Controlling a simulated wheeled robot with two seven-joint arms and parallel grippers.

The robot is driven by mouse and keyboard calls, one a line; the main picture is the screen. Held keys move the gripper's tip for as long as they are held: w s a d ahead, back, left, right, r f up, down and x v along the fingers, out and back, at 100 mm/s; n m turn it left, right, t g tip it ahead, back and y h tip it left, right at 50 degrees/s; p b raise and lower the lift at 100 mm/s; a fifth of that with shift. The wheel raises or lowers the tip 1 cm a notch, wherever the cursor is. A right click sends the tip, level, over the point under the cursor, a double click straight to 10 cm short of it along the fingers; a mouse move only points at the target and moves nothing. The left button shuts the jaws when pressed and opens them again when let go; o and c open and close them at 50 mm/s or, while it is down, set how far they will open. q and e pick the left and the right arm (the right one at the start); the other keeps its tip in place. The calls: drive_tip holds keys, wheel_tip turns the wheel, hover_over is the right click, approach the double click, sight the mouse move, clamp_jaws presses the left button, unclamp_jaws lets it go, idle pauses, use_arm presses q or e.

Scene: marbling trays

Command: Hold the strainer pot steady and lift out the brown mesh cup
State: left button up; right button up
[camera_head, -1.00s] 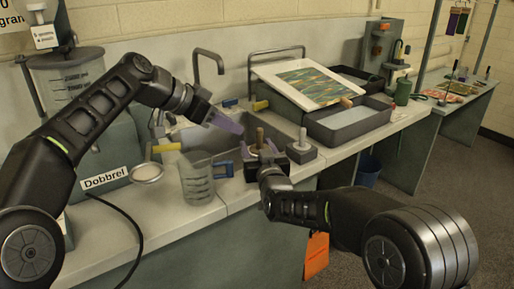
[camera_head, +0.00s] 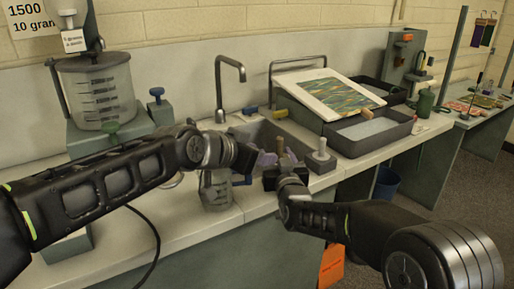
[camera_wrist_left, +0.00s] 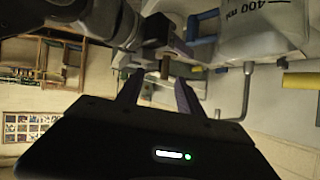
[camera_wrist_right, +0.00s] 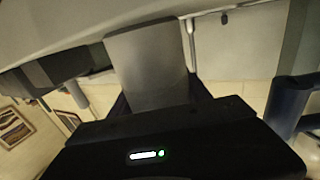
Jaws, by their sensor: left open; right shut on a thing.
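The strainer pot is a dark grey vessel at the counter's front edge in the head view, mostly hidden by my grippers. My right gripper (camera_head: 284,172) is shut on it; a grey wall (camera_wrist_right: 147,65) fills the jaws in the right wrist view. The brown mesh cup's upright brown handle (camera_head: 280,145) sticks up there; its mesh is hidden. My left gripper (camera_head: 264,158), with purple fingers, is open just left of the handle. In the left wrist view the handle (camera_wrist_left: 166,68) shows between the fingertips (camera_wrist_left: 158,82), apart from both.
A grey block with a pale peg (camera_head: 320,157) stands close right of the pot. The sink and faucet (camera_head: 229,85) lie behind. A grey tray (camera_head: 368,132) is farther right.

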sight(277, 145)
use_arm(q)
drive_tip(key=shift+w+a+r+n+t, duration=0.15)
drive_tip(key=shift+w+r+n+t, duration=0.15)
drive_tip(key=shift+w+n+t, duration=0.5)
drive_tip(key=x, duration=1.2)
drive_tip(key=shift+s+f, duration=0.1)
drive_tip(key=shift+f, duration=0.1)
clamp_jaws()
idle(0.4)
